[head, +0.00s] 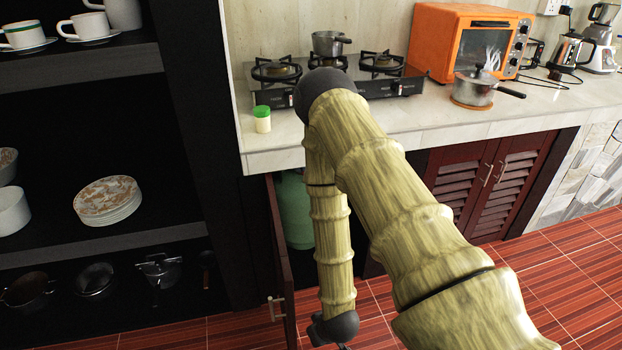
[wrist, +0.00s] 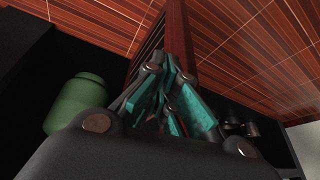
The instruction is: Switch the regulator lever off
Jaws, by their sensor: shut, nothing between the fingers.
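A green gas cylinder (head: 295,212) stands inside the open cabinet under the counter, partly hidden by my arm. It also shows at the left of the wrist view (wrist: 78,103), beside my gripper. I cannot make out the regulator or its lever in either view. My gripper (wrist: 172,75), with teal finger pads, is shut and empty in the middle of the wrist view. It points towards the open cabinet door and the floor, apart from the cylinder. In the head view my arm hangs down in front of the cabinet, and the gripper is mostly below the picture edge.
The open cabinet door (head: 279,262) stands just left of my lower arm; it also shows beyond my fingers in the wrist view (wrist: 180,42). A dark dish shelf (head: 90,235) is at the left. The counter (head: 370,138) carries a stove. Red floor (head: 570,275) is clear at the right.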

